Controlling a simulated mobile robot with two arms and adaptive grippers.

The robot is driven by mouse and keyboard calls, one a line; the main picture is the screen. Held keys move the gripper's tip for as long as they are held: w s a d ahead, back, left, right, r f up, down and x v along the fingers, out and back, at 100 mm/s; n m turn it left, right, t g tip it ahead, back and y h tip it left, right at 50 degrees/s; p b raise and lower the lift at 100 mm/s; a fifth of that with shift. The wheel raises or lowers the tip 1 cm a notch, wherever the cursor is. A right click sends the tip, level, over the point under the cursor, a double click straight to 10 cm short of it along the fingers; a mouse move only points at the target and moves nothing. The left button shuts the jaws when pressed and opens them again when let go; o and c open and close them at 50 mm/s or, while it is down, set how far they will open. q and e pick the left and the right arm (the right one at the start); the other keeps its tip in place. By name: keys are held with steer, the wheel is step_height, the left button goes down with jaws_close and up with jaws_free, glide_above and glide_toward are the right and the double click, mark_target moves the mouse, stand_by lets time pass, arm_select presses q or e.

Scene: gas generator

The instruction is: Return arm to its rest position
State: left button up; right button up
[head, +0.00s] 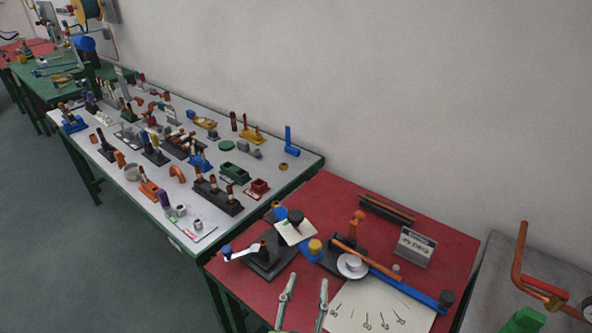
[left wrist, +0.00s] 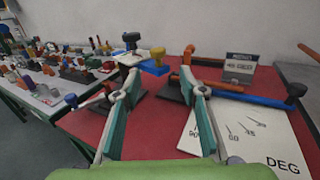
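My left gripper (head: 305,282) comes in at the bottom of the head view, over the front part of the red table (head: 232,284). Its two fingers are spread apart with nothing between them. In the left wrist view my left gripper (left wrist: 160,68) also shows open and empty, pointing toward the bending tool on the red table. My right gripper does not show in either view.
The red table holds a pipe bender with a blue arm (head: 405,290), a white degree sheet (head: 375,312) and a small sign (head: 415,247). A grey table (head: 130,180) with many fittings stands left. A copper pipe (head: 518,256) stands right.

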arm_select(q)
steer(key=w+a+f+n+g+y, duration=0.15)
steer(key=a+n+y, duration=0.45)
steer(key=a+n, duration=0.65)
steer(key=s+a+f+n+g+y, duration=0.2)
steer(key=s+a+f+n+g, duration=0.15)
steer(key=a+n, duration=0.35)
steer(key=s+a+f+n+g+y, duration=0.1)
steer(key=s+a+f+n+g, duration=0.25)
steer(key=a+n, duration=0.25)
steer(key=s+f+n+g+h, duration=0.3)
steer(key=s+n+g+h, duration=0.15)
steer(key=s+n, duration=0.8)
step_height(320, 180, down, 26)
steer(key=s+m+g, duration=0.1)
steer(key=s+g, duration=0.1)
steer(key=s+a+f+g, duration=0.1)
steer(key=s+a+f, duration=0.1)
steer(key=s+f, duration=1.5)
steer(key=shift+s+b, duration=0.2)
steer(key=shift+b, duration=0.25)
